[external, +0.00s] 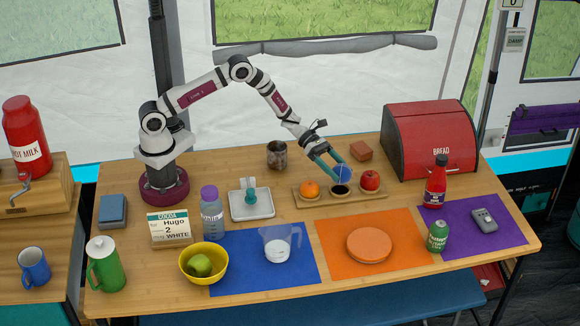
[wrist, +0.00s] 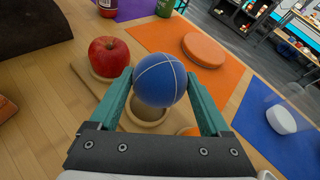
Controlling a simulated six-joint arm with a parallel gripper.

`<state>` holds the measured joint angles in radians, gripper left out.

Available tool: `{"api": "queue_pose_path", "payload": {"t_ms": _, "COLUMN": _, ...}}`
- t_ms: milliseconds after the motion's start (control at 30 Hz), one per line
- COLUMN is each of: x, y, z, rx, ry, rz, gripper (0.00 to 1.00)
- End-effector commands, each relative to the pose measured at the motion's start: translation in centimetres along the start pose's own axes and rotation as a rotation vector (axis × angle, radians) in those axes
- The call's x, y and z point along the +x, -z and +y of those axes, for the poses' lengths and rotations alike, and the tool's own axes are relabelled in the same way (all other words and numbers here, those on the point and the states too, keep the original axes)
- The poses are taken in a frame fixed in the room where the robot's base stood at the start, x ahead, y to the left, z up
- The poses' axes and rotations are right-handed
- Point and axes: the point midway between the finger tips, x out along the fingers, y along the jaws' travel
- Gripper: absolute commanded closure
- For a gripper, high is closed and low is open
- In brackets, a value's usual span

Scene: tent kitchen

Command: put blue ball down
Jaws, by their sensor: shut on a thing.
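The blue ball (wrist: 159,80) is between the teal fingers of my gripper (external: 337,172), which is shut on it. In the wrist view the ball sits between the fingertips of my gripper (wrist: 160,84). The ball (external: 342,174) is above the wooden tray (external: 316,202). Below it is a dark round hollow (external: 340,190), the tray's middle place, with a pale rim in the wrist view. An orange (external: 309,189) sits in the left place and a red apple (external: 369,180) in the right place. The ball hides part of the hollow in the wrist view.
An orange mat (external: 335,257) with a round orange disc (external: 369,245) lies in front of the tray. A red bread box (external: 430,140) stands behind right. A brown block (external: 361,151) and a dark metal cup (external: 277,155) are behind the tray. A white dish (external: 251,211) is left.

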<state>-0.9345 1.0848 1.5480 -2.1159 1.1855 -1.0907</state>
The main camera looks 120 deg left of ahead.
Motion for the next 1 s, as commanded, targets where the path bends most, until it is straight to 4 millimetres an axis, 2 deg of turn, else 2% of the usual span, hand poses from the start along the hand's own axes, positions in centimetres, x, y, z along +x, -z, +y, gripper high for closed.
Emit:
{"api": "queue_pose_path", "payload": {"t_ms": 100, "x": 0.9, "y": 2.3, "z": 0.6, "rx": -0.003, "ry": 0.0, "rz": 0.001, "gripper": 0.73}}
{"api": "queue_pose_path", "payload": {"t_ms": 167, "x": 1.2, "y": 3.0, "z": 0.7, "rx": -0.003, "ry": 0.0, "rz": 0.001, "gripper": 0.73}}
{"api": "queue_pose_path", "payload": {"t_ms": 533, "x": 1.4, "y": 3.5, "z": 0.8, "rx": -0.002, "ry": 0.0, "rz": 0.0, "gripper": 0.73}}
{"api": "queue_pose_path", "payload": {"t_ms": 567, "x": 1.4, "y": 3.4, "z": 0.8, "rx": -0.001, "ry": 0.0, "rz": 0.0, "gripper": 0.14}}
{"api": "queue_pose_path", "payload": {"t_ms": 633, "x": 1.4, "y": 3.4, "z": 0.8, "rx": -0.001, "ry": 0.0, "rz": 0.0, "gripper": 0.01}}
{"api": "queue_pose_path", "payload": {"t_ms": 900, "x": 1.2, "y": 3.0, "z": 0.7, "rx": -0.001, "ry": -0.001, "rz": -0.001, "gripper": 0.0}}
{"api": "queue_pose_path", "payload": {"t_ms": 1000, "x": -0.7, "y": 3.1, "z": 0.9, "rx": -0.003, "ry": -0.005, "rz": -0.001, "gripper": 0.0}}
